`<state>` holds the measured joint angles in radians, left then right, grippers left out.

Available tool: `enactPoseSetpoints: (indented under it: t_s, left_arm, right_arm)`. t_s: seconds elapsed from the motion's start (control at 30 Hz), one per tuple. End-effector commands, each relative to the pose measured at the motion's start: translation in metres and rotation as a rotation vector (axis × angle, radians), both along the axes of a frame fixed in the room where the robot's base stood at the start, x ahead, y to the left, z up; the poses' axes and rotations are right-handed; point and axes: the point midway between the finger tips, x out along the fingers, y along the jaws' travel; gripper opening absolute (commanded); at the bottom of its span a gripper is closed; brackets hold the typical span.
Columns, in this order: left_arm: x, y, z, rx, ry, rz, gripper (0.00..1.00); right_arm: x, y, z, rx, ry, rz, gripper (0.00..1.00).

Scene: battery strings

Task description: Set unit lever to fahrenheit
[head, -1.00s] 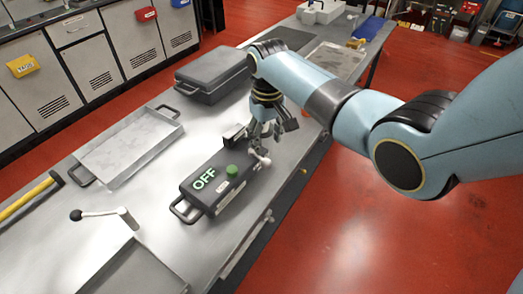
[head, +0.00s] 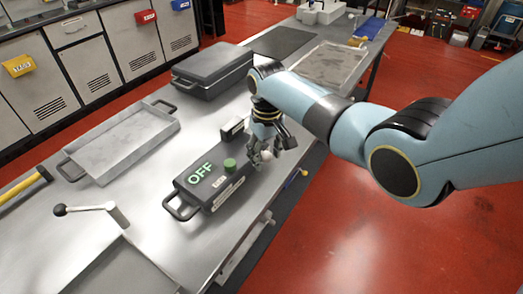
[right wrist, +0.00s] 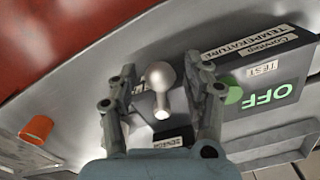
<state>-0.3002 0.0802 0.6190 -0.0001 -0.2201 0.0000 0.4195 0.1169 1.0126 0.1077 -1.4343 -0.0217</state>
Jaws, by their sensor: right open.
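The dark control box (head: 205,190) lies on the metal bench, with a green OFF display (head: 200,174), a green TEST button (head: 230,164) and a temperature control label (right wrist: 250,42). A pale lever with a round knob (right wrist: 158,74) sticks up at the box's end; in the head view its knob (head: 266,156) is partly covered by my fingers. My right gripper (right wrist: 163,85) is open, its fingers on either side of the knob, with gaps visible in the wrist view. I cannot read which unit the lever is set to. My left gripper is not in view.
A small block labelled SENSOR (right wrist: 174,140) sits close to the lever. A shallow metal tray (head: 122,142), a closed dark case (head: 212,72) and a black-knobbed crank (head: 88,209) are on the bench. The bench's right edge runs close beside the box.

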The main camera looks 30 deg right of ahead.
Motion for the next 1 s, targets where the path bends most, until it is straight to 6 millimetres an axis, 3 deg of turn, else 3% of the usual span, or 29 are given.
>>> enactPoseSetpoints:
  t_s: [0.07, 0.43, 1.0]
  left_arm:
    - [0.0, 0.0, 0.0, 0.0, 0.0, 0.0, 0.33]
    - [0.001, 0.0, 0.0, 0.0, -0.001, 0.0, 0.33]
    - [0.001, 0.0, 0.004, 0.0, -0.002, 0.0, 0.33]
  right_arm:
    - [0.0, 0.0, 0.0, 0.0, 0.0, 0.0, 0.49]
    - [0.0, 0.0, 0.0, 0.0, 0.0, 0.0, 0.0]
    - [0.001, -0.014, 0.0, 0.0, 0.001, 0.183, 0.0]
